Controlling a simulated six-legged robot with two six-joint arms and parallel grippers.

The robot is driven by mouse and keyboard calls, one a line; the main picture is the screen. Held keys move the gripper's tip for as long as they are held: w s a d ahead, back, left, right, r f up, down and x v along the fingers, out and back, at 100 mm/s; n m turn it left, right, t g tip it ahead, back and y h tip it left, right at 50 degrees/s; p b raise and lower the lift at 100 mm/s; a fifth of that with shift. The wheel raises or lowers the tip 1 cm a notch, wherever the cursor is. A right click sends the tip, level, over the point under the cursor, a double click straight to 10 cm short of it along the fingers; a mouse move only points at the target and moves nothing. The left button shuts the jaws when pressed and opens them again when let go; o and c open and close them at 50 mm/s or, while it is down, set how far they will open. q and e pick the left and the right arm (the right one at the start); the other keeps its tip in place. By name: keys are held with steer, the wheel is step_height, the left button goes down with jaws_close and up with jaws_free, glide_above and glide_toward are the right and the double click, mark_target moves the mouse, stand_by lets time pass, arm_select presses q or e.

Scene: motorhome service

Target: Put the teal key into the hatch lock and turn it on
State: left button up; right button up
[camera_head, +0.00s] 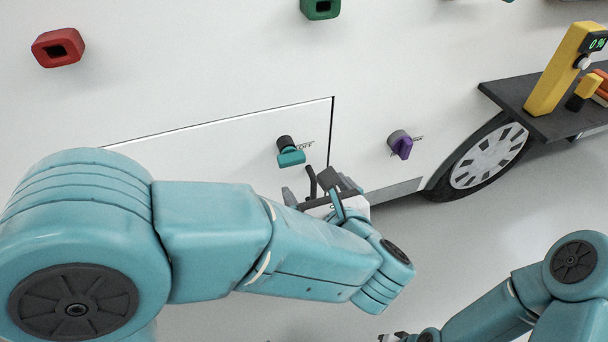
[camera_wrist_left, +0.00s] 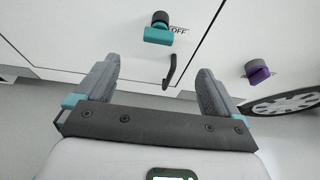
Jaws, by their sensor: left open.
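The teal key (camera_head: 291,157) sits in the dark round hatch lock (camera_head: 285,142) on the white vehicle side, beside an OFF mark. In the left wrist view the teal key (camera_wrist_left: 158,36) shows with its flat grip lying about level under the lock (camera_wrist_left: 160,18). My left gripper (camera_head: 308,190) is open and empty, just below the key and apart from it. In the left wrist view its two fingers (camera_wrist_left: 158,85) are spread, with the key ahead of them. My right arm shows at the lower right; its gripper is mostly cut off by the frame's bottom edge.
A black hook-shaped handle (camera_wrist_left: 171,72) is between the fingers in view, below the key. A purple key (camera_head: 401,146) sits in another lock to the right. A wheel (camera_head: 488,158) and a dark shelf (camera_head: 515,98) with a yellow device (camera_head: 562,68) are farther right.

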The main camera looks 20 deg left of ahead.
mark_target(297, 160)
arm_select(q)
steer(key=x, duration=1.5)
steer(key=c, duration=1.6)
steer(key=shift+d+r+m+y+p, duration=0.1)
steer(key=shift+m+y+p, duration=0.3)
steer(key=shift+m+p, duration=0.2)
steer(key=shift+c, duration=0.2)
steer(key=m+g+y+p, duration=0.1)
steer(key=m, duration=0.1)
steer(key=shift+w+d+m+p, duration=0.1)
steer(key=shift+d+m+p, duration=0.05)
steer(key=shift+m+p, duration=0.25)
steer(key=shift+f+m+y, duration=0.2)
steer(key=shift+m+y, duration=0.2)
steer(key=shift+y, duration=0.2)
steer(key=shift+w+d+f+m+g+y+p, duration=0.15)
steer(key=shift+m+g+y+p, duration=0.3)
steer(key=shift+m, duration=0.55)
steer(key=m+y, duration=0.2)
steer(key=m, duration=0.1)
steer(key=shift+f, duration=0.1)
